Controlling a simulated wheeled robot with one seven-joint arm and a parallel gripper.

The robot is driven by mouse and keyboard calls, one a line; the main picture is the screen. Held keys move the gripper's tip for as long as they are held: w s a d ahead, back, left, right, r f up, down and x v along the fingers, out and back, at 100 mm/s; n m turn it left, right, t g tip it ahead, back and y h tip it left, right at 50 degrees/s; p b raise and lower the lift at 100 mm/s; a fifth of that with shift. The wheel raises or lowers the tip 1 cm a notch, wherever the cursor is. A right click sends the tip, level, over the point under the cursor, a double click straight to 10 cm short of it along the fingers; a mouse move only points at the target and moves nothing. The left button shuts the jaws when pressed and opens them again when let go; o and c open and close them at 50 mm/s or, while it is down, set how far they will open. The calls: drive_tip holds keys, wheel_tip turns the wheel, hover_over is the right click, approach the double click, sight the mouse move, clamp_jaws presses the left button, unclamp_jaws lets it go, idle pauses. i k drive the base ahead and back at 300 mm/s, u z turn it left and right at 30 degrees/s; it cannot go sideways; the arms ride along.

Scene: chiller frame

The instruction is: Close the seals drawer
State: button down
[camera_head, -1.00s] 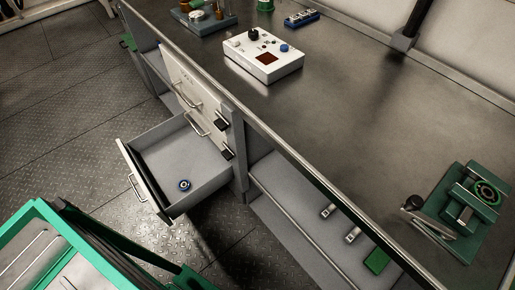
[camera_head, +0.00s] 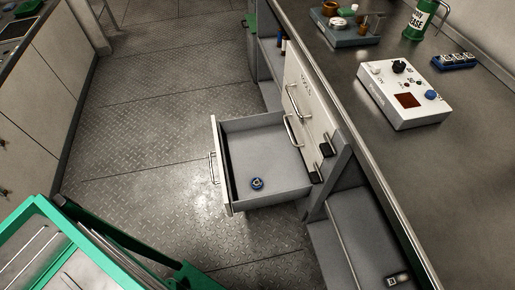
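One drawer (camera_head: 282,191) is pulled out from the bench's drawer stack and stands open over the floor. Its pale front carries a metal bar handle (camera_head: 213,168) and faces left. A small blue ring-shaped part (camera_head: 257,183) lies on the drawer's bottom. Closed drawer fronts (camera_head: 300,88) with bar handles are above it in the stack. I cannot read a label on the open drawer. My gripper is not in view.
The bench top (camera_head: 345,90) holds a white control box (camera_head: 405,92), a green grease can (camera_head: 420,20) and a blue block (camera_head: 453,61). An open shelf (camera_head: 350,225) is right of the drawer. The metal floor (camera_head: 140,130) left of the drawer is clear.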

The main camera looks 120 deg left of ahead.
sight(260, 146)
drive_tip(key=u, duration=1.2)
drive_tip(key=i, duration=0.1)
drive_tip(key=u, duration=2.85)
drive_tip(key=i, duration=0.5)
drive_tip(key=z, duration=0.2)
drive_tip(key=k, duration=0.85)
drive_tip(key=u, duration=0.15)
drive_tip(key=i, duration=0.25)
